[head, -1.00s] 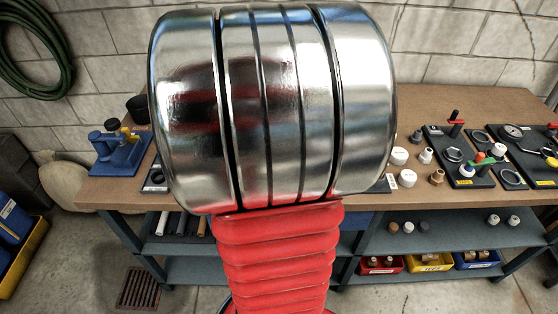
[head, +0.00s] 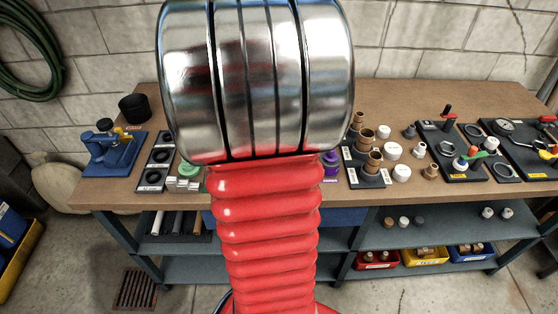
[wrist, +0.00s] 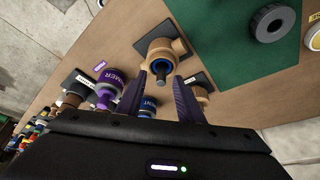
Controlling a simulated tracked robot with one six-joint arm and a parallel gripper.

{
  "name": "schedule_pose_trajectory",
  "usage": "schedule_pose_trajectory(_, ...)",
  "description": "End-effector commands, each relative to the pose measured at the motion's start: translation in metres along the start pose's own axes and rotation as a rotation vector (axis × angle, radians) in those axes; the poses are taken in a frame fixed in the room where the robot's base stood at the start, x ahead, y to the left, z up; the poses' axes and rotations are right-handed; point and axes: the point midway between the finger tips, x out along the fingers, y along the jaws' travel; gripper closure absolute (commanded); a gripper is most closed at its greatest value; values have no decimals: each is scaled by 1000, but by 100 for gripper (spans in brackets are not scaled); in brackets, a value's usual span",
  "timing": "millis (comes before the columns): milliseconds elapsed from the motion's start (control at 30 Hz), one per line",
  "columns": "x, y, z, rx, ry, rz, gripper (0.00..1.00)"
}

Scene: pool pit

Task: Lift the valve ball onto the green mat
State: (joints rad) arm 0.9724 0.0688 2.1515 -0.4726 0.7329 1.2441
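In the wrist view, a tan valve body (wrist: 158,48) lies on the brown bench top with a dark grey round part in its blue-ringed opening. I take that part to be the valve ball (wrist: 160,70), but it is too small to be sure. My gripper (wrist: 158,80) is open, its two dark fingers apart on either side below the opening. I see nothing held between them. The green mat (wrist: 225,45) lies to the right of the valve body. In the head view my arm hides the gripper and the valve body.
Purple primer (wrist: 108,88) and blue cement (wrist: 148,106) cans stand close to the left finger. A black ring-shaped part (wrist: 272,22) lies on the mat. In the head view, a blue vise (head: 115,150) and brown fittings (head: 372,160) stand on the bench.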

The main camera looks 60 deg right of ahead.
Motion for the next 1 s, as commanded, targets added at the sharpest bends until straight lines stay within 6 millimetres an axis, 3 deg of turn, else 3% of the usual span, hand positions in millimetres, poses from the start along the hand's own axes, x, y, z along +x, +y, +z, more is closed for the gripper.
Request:
schedule_pose_trajectory(200, 0, 0, 0, 0, 0, 0, 67)
schedule_pose_trajectory(667, 0, 0, 0, 0, 0, 0, 99)
schedule_pose_trajectory(1000, 0, 0, 0, 0, 0, 0, 100)
